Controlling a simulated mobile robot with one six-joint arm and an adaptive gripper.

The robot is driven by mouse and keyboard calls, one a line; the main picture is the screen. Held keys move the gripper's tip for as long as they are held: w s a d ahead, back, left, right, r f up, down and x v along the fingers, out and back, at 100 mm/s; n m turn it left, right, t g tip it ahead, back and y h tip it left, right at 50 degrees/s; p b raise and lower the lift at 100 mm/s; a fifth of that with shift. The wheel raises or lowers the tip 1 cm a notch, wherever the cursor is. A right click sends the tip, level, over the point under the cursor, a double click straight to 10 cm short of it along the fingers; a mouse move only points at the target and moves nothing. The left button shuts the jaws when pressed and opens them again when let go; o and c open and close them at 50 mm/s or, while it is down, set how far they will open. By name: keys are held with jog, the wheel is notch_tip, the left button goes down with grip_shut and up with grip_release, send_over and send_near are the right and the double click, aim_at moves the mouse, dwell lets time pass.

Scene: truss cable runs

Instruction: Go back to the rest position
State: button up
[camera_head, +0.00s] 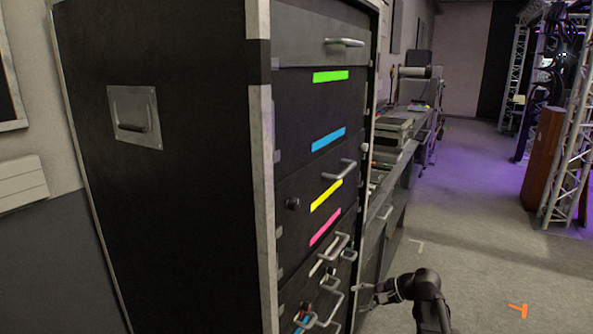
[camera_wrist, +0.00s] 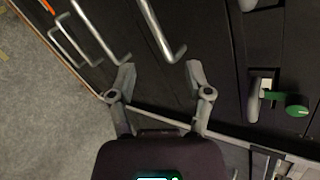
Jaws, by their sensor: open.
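My gripper (camera_wrist: 158,85) is open in the wrist view, with its two fingers apart and nothing between them. Its fingertips are close to the dark drawer fronts, near a bent metal drawer handle (camera_wrist: 160,30). In the head view my dark arm reaches in at the lower right, beside the lower drawers of a tall black flight case (camera_head: 170,180). The gripper's fingers are small there and their contact with the case cannot be told.
Several metal handles stick out of the case front. A green-headed key or knob (camera_wrist: 296,106) sits in a latch. A workbench (camera_head: 405,150) stands behind the case. Open grey floor (camera_head: 470,240) lies to the right, with an orange mark (camera_head: 518,310) and truss towers (camera_head: 567,150).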

jog(key=s+a+f+n+g+h, duration=0.1)
jog(key=s+f+n+g+h, duration=0.1)
jog(key=s+f+n+h, duration=0.35)
jog(key=s+f+n+g+h, duration=0.2)
jog(key=s+f+n+h, duration=0.15)
jog(key=s+h, duration=0.35)
notch_tip(320, 180, up, 24)
jog(key=y+p, duration=0.1)
jog(key=p, duration=2.2)
jog(key=shift+s+f, duration=0.2)
jog(key=shift+s, duration=0.05)
jog(key=shift+a+y, duration=0.1)
jog(key=shift+y, duration=0.15)
